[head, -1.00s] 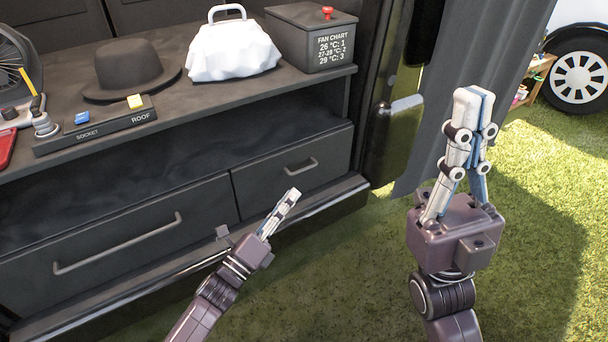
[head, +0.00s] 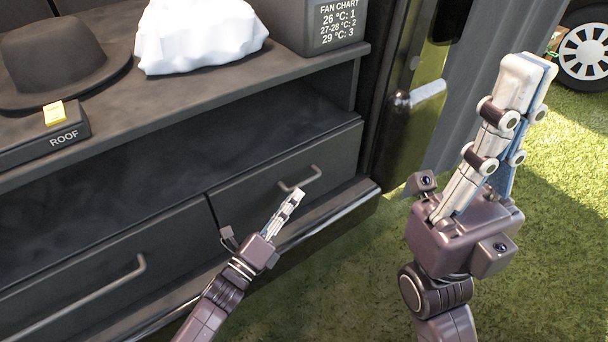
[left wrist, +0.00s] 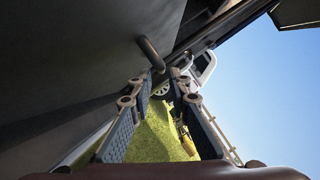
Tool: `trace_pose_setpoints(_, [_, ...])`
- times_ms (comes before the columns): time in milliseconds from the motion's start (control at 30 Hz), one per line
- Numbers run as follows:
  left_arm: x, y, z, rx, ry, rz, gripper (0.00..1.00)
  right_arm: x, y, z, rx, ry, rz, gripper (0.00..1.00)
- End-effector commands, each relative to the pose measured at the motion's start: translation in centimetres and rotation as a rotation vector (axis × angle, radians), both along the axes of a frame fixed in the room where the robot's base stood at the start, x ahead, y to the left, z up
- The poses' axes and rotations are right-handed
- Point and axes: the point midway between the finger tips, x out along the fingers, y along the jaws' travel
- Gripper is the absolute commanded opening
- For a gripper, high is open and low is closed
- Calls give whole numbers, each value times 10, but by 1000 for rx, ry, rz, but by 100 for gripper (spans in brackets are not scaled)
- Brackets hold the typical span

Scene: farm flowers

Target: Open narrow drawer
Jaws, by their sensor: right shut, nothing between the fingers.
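The narrow drawer (head: 335,158) is the dark right-hand drawer under the shelf, and its front is flush with the cabinet. Its bar handle (head: 313,175) is on the front. My left gripper (head: 298,194) points at the handle, its tips just below it in the picture. In the left wrist view the handle (left wrist: 151,54) lies just past the fingertips, beside the left finger. My left gripper (left wrist: 164,78) is open with nothing between its fingers; contact with the handle cannot be made out. My right gripper (head: 528,65) is shut and empty, raised on the right.
A wide drawer (head: 60,290) with a long handle is to the left. A cabinet door (head: 415,140) stands open at right. Grass (head: 340,270) lies in front.

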Motion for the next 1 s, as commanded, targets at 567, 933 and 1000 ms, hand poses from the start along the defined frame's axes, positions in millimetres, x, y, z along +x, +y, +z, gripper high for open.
trace_pose_setpoints(567, [53,-35,13,0,0,1,17,-4,2,10,-6,-71,-4,0])
trace_pose_setpoints(933, [53,-35,14,1,0,2,0,-4,2,10,-6,-71,-4,0])
trace_pose_setpoints(1000, [53,-35,14,1,0,2,0,-4,2,10,-6,-71,-4,0])
